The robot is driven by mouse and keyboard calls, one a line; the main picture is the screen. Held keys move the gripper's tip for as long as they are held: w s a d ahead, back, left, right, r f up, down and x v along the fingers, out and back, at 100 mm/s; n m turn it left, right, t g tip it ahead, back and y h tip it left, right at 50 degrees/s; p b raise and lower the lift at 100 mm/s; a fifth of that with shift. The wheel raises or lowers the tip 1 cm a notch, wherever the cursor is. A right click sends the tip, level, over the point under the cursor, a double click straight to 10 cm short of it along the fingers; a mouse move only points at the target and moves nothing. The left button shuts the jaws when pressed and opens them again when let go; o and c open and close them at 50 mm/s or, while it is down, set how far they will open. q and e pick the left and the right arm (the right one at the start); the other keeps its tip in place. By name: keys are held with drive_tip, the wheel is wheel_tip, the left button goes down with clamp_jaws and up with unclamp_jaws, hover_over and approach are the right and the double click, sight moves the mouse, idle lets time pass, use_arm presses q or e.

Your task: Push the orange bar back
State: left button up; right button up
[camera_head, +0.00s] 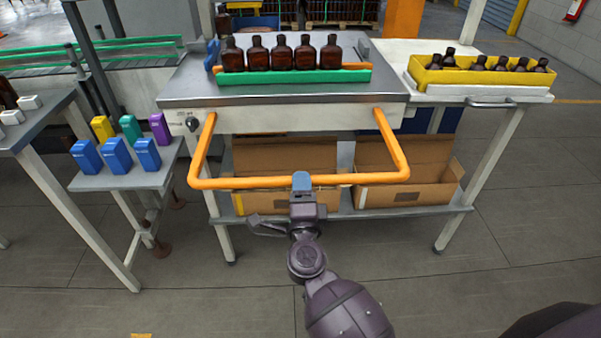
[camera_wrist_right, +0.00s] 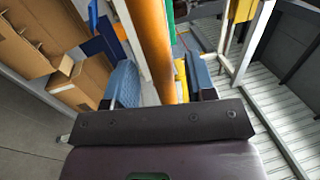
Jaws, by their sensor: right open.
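The orange bar (camera_head: 245,183) is a U-shaped handle on the front of the grey-topped table (camera_head: 290,96). Its cross-piece sticks out toward me, above the lower shelf. My right gripper (camera_head: 302,181) is at the middle of the cross-piece, with its blue fingertips at the bar. In the right wrist view, the orange bar (camera_wrist_right: 150,40) runs between the two blue fingers of the gripper (camera_wrist_right: 162,80). The fingers stand apart on either side of it; contact cannot be told. My left gripper is not in view.
Several amber bottles (camera_head: 281,55) stand in a row behind a green strip (camera_head: 295,76) on the table. A yellow tray (camera_head: 480,76) of dark bottles is at right. Cardboard boxes (camera_head: 400,195) sit below. A small side table (camera_head: 120,178) holds coloured blocks at left.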

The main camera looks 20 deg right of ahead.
drive_tip(key=shift+x, duration=2)
clamp_jaws()
